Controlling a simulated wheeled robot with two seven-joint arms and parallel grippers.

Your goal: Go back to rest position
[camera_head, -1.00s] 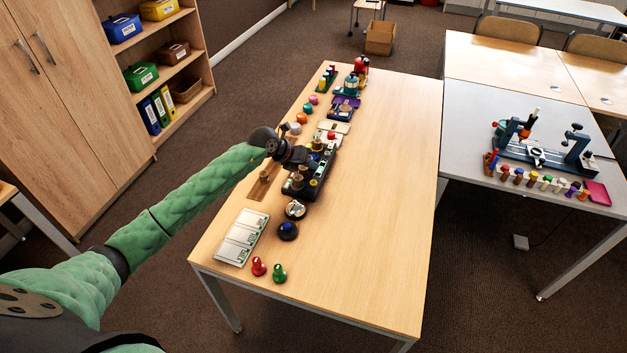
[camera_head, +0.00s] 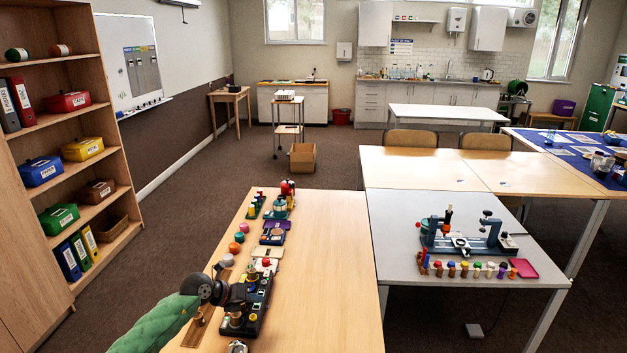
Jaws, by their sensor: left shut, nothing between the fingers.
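My left gripper (camera_head: 238,294) is at the end of the green padded arm that comes in from the lower left. It is shut and empty, just over or beside a dark tray (camera_head: 262,308) that holds several small pieces. The dark wrist hides part of the tray and the table edge behind it. I cannot tell whether the fingers touch the tray. My right gripper is not in the picture.
The wooden table (camera_head: 335,280) is clear on its right half. Several coloured knobs and small boxes (camera_head: 272,232) line its left side. A grey table (camera_head: 400,228) with a blue fixture (camera_head: 470,237) stands to the right. A shelf (camera_head: 92,145) stands at the left.

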